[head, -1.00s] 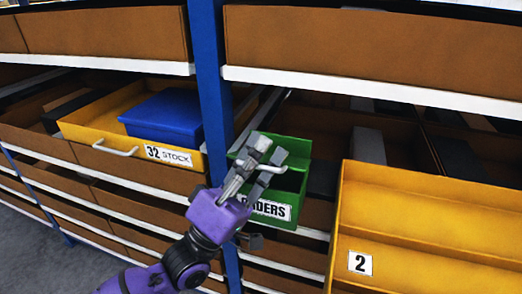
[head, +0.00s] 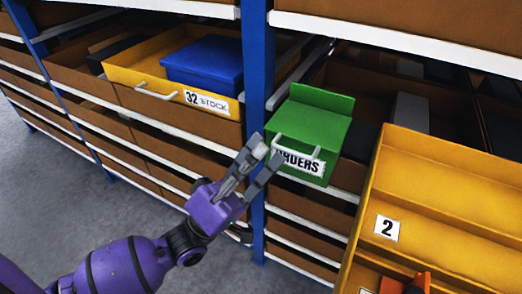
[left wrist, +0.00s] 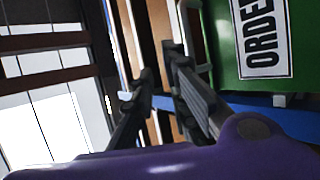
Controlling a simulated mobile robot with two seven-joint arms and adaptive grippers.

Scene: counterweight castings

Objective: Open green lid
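The green box (head: 313,123) sits on the shelf right of the blue post. It has a white front handle (head: 297,146) and a label ending in "RDERS" (head: 297,163). A green panel (head: 322,98) stands raised at its back edge; I cannot tell whether this is the lid. My left gripper (head: 267,155) is open and empty, just in front of the box's left front corner, near the handle. In the left wrist view its fingers (left wrist: 160,65) are apart, with the green front (left wrist: 222,50) to their right. Contact is not clear. My right gripper is not in view.
The blue post (head: 257,60) stands close to the left gripper. A yellow drawer (head: 140,77) with a blue box (head: 203,62) is at the left. A large yellow bin (head: 440,185) marked 2 is at the right. Grey floor is open at lower left.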

